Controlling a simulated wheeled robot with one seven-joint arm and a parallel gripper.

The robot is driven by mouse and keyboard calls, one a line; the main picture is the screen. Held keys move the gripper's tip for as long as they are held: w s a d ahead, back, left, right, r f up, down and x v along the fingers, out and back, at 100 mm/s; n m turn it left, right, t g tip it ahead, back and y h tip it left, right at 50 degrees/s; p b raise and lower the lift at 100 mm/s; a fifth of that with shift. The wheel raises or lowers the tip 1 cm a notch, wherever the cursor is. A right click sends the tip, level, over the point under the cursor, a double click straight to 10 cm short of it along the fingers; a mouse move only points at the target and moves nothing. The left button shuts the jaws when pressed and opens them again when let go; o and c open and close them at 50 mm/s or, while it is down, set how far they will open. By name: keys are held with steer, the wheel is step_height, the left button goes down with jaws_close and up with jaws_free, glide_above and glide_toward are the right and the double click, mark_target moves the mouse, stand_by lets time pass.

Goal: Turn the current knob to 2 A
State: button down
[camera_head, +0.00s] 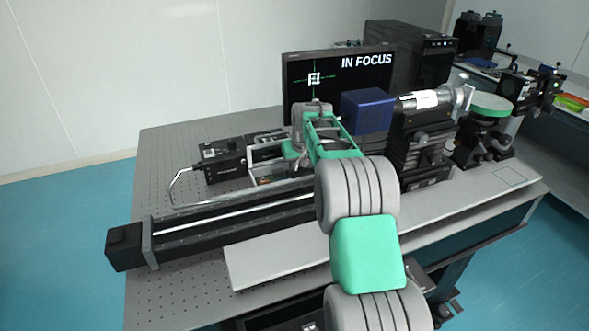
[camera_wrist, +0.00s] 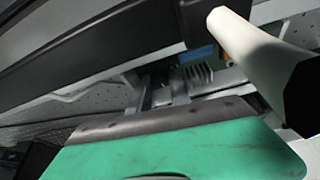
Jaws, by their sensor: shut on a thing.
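My gripper (camera_head: 293,150) reaches down beside a small open-framed unit (camera_head: 262,178) on the table, behind the long rail. In the wrist view, its dark narrow fingers (camera_wrist: 163,93) stand close together in front of a unit with grey fins (camera_wrist: 197,76) and a blue part (camera_wrist: 199,54). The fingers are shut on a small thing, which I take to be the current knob. The knob, its scale and any current readout are too hidden or small to make out, so its setting cannot be told.
A long black rail (camera_head: 230,212) runs along the front of the perforated table (camera_head: 160,165). A black controller (camera_head: 222,160) stands to the left. A monitor (camera_head: 340,75) reading "IN FOCUS" stands behind. A blue box (camera_head: 367,111) with a white cylinder (camera_head: 418,100) is close on the right.

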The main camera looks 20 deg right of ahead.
steer(key=shift+a+r+m+h, duration=0.15)
steer(key=shift+m+h, duration=0.15)
steer(key=shift+m, duration=0.6)
steer(key=shift+m+h, duration=0.3)
steer(key=shift+m, duration=0.3)
steer(key=c, duration=1.5)
jaws_free()
steer(key=v, duration=0.7)
steer(key=shift+r+g, duration=0.3)
